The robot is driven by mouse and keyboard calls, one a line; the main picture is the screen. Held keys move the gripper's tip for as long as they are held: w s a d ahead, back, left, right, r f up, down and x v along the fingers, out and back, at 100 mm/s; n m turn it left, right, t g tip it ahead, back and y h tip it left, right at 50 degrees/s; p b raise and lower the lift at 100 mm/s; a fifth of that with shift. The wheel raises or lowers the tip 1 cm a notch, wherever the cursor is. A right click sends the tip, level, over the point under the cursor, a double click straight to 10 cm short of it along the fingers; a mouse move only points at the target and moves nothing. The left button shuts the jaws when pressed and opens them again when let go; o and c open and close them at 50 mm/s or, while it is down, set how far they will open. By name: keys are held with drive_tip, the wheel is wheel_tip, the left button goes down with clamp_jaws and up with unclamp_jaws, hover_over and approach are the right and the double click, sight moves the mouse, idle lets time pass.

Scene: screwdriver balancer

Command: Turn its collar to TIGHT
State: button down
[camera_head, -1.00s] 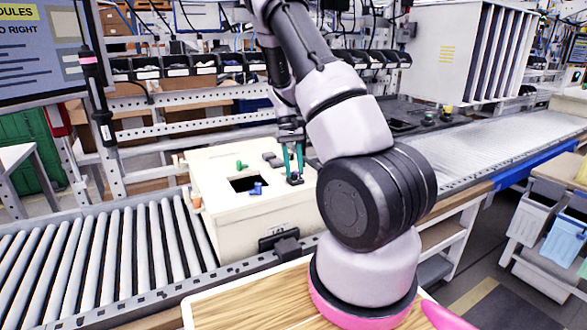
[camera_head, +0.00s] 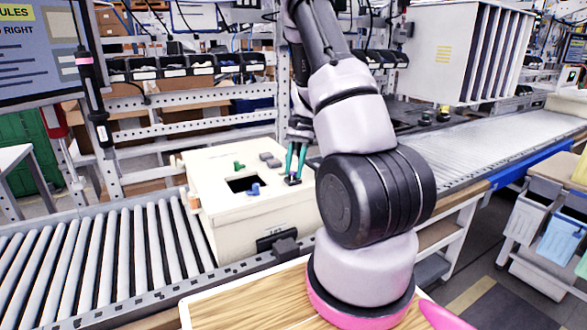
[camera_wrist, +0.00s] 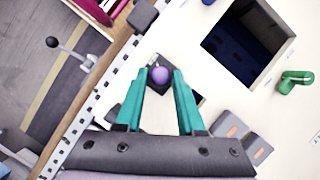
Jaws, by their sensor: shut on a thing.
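My gripper (camera_head: 295,180) has two teal fingers pointing down at the right part of the cream box's top (camera_head: 215,210). The base stands at the box's edge. A dark screwdriver (camera_head: 91,95) hangs upright at the left of the head view, far from my gripper, with a pink band near its top. I cannot make out any TIGHT marking, nor tell whether the purple knob is the collar.
The box top has a square opening (camera_wrist: 240,45), a green piece (camera_wrist: 294,82) and grey blocks (camera_wrist: 231,124). A blue piece (camera_head: 254,189) stands by the opening. A roller conveyor (camera_head: 110,260) runs left of the box.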

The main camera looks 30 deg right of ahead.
drive_tip(key=shift+m, duration=0.6)
drive_tip(key=shift+t, duration=0.3)
drive_tip(key=c, duration=0.5)
unclamp_jaws()
drive_tip(key=v, duration=1)
drive_tip(key=shift+d+r, duration=0.3)
drive_tip(key=shift+r, duration=0.05)
